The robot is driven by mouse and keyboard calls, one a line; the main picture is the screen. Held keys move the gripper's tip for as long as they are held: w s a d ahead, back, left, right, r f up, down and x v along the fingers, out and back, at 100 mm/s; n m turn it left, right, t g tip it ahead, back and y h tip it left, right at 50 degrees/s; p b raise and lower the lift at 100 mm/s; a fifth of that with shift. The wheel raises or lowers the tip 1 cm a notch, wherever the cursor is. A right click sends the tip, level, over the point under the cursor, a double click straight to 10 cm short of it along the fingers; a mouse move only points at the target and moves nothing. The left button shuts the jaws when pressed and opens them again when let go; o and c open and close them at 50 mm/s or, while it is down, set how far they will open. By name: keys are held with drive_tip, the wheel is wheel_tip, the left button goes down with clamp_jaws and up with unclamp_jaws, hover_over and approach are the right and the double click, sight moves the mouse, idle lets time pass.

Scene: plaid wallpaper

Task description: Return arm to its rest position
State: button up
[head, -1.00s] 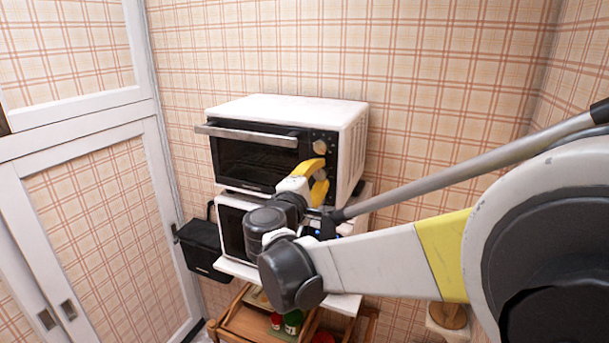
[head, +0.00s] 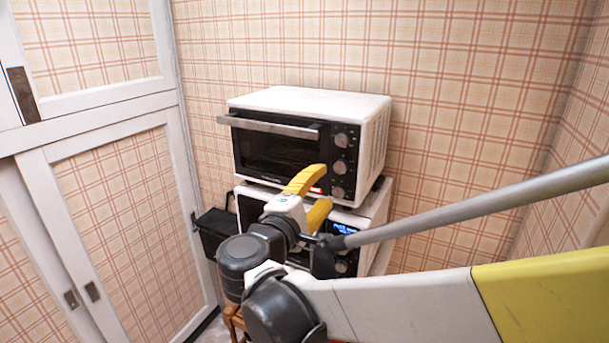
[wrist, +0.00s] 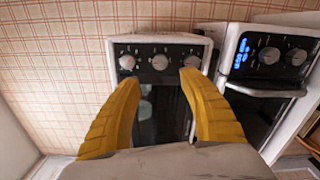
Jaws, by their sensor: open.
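My gripper (head: 322,190) has two yellow fingers and is open and empty in front of the ovens in the head view. In the wrist view my gripper (wrist: 160,85) shows its fingers spread apart with nothing between them. Beyond the fingers is the front of the white toaster oven (wrist: 158,42), with its row of knobs. My arm reaches in from the lower right of the head view, and part of it hides the lower appliance.
The toaster oven (head: 310,98) has its door shut and sits on a white microwave (head: 372,212) with a lit blue display. A black box (head: 213,232) is left of it. White sliding doors (head: 110,200) stand at left. Plaid walls close the back and right.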

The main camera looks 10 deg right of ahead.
drive_tip(key=shift+s+a, duration=0.3)
drive_tip(key=shift+s, duration=0.15)
